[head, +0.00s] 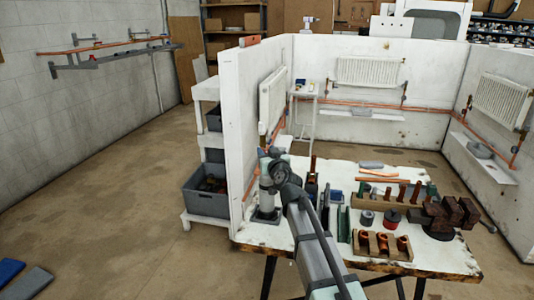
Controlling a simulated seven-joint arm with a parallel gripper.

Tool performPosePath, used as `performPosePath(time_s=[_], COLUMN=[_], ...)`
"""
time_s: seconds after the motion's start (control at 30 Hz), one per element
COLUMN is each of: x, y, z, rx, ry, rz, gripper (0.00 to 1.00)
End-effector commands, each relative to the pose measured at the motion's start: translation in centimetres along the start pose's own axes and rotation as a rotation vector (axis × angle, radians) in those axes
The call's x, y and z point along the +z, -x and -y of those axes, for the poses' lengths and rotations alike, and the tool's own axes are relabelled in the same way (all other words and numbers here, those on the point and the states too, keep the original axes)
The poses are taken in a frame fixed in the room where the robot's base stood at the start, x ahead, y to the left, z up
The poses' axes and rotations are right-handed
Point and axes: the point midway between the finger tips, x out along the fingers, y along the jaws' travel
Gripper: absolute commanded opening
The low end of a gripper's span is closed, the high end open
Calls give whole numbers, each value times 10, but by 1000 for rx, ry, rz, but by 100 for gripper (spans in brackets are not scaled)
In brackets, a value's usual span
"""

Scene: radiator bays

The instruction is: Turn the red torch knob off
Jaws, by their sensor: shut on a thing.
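My arm reaches up from the bottom of the head view to the left end of the workbench. My gripper (267,158) is small and dark there, at the top of a pale grey upright body (267,199) that stands on a dark base and looks like the torch. My gripper is shut at this spot. The fingertips are too small to make out. I cannot see the red knob; my wrist and gripper cover that area.
The white workbench (345,172) carries copper fittings in a wooden block (382,254), upright pipes and a dark vise (440,222) on the right. A white partition wall (238,120) rises close on the left. A grey crate (207,203) stands beyond it.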

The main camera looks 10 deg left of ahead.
Motion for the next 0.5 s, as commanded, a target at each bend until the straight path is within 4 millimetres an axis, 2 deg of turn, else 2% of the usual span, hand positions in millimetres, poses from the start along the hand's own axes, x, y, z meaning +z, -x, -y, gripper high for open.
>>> performPosePath(time_s=[0.5], x=[-1], y=[0], z=[1], rx=[15], ry=[0], rz=[-7], gripper=[8])
